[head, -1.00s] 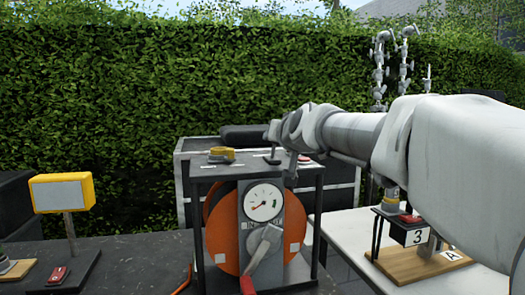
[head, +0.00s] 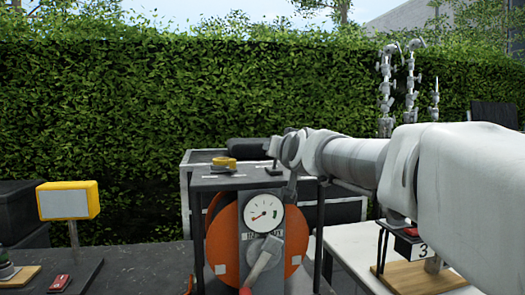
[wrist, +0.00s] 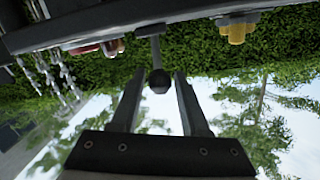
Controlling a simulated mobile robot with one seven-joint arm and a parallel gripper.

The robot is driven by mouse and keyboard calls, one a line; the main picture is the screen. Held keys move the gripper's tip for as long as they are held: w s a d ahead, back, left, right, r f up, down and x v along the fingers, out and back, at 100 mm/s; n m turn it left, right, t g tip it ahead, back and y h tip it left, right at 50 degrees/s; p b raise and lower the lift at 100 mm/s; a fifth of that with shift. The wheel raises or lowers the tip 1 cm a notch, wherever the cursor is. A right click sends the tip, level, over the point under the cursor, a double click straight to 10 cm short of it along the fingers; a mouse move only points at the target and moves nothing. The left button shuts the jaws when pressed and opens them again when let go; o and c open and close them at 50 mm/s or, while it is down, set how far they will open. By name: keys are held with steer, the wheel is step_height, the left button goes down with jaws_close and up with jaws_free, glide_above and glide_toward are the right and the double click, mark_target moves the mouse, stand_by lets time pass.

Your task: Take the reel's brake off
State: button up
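The orange reel (head: 222,240) stands in a dark frame, behind a grey front panel with a round dial gauge (head: 263,213). A grey crank (head: 265,257) with a red grip is below the gauge. On the frame's top, a small lever stands on a base (head: 275,171). In the wrist view, which is upside down, a dark ball knob (wrist: 159,81) ends a thin stem. My gripper (wrist: 160,75) is open, with one finger on each side of the knob and visible gaps. In the head view, my arm reaches in from the right and hides part of the frame top.
A yellow roll (head: 223,164) lies on the frame top, left of the lever; it also shows in the wrist view (wrist: 237,30). A yellow sign (head: 68,200) stands at left near a red button (head: 60,283). A white table (head: 345,240) with a board marked 3 is at right.

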steer(key=shift+o, duration=0.8)
steer(key=shift+f, duration=0.1)
steer(key=shift+s, duration=0.1)
steer(key=s+d+r+p, duration=0.1)
steer(key=s+d+r, duration=0.1)
steer(key=s, duration=1.5)
steer(key=shift+d, duration=0.35)
steer(key=shift+f, duration=0.15)
steer(key=s+d+f+g+h, duration=0.15)
steer(key=s+f+g, duration=0.35)
steer(key=f, duration=0.5)
steer(key=s+d+f+n+g, duration=0.1)
steer(key=s+d+f+g, duration=0.2)
steer(key=s+f, duration=0.6)
steer(key=s+d+f+g+h, duration=0.1)
steer(key=s+d+f+g, duration=0.3)
steer(key=f, duration=0.6)
step_height(320, 180, up, 21)
steer(key=a+t+p, duration=0.1)
steer(key=a+p, duration=0.1)
steer(key=p, duration=1.9)
steer(key=shift+r, duration=0.15)
